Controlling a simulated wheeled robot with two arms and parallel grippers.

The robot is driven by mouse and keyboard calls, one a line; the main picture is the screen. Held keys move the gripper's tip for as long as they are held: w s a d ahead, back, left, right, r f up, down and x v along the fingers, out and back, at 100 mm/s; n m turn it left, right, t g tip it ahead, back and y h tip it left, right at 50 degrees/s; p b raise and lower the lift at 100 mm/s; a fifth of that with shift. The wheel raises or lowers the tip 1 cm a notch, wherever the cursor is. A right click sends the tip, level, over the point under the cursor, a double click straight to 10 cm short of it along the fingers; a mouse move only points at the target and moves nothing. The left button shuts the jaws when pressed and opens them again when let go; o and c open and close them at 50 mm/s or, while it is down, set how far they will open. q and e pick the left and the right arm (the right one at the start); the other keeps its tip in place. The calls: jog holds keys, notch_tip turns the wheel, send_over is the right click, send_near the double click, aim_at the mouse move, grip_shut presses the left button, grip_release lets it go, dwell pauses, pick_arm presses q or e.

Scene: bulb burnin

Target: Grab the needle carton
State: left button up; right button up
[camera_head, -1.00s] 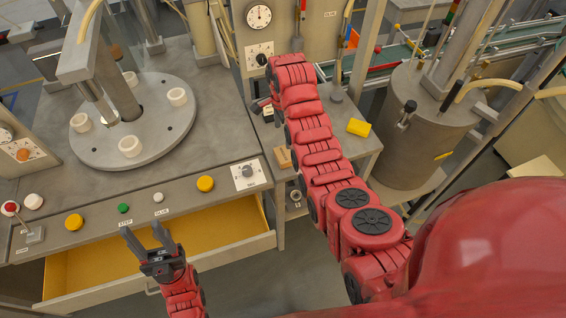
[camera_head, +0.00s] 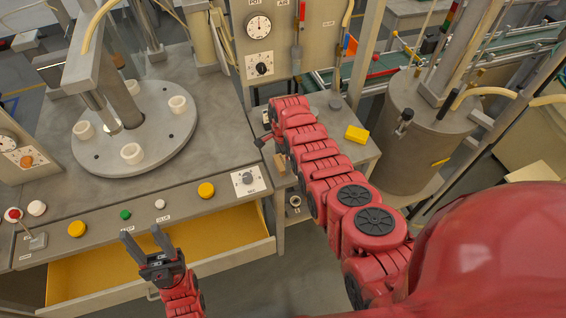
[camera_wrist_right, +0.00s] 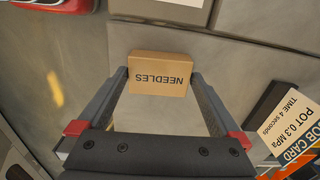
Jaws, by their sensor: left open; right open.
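The needle carton, a small brown box (camera_wrist_right: 160,73) printed NEEDLES, lies between the fingertips of my right gripper (camera_wrist_right: 158,80) in the right wrist view. Its lettering reads upside down there. The fingers are open on either side of it; I cannot tell whether they touch. In the head view the carton (camera_head: 280,163) shows partly behind my right arm, on the grey side stand. My right gripper is largely hidden by the arm there. My left gripper (camera_head: 143,236) is open and empty above the drawer front, far from the carton.
A yellow block (camera_head: 357,133) sits on the same stand, right of my right arm. A job card (camera_wrist_right: 296,120) lies right of the gripper in the wrist view. The open yellow drawer (camera_head: 215,232) juts out below the machine bench. A large grey tank (camera_head: 425,150) stands at right.

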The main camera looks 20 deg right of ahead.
jog(key=shift+f, duration=0.35)
jog(key=c, duration=1)
jog(key=shift+r, duration=0.1)
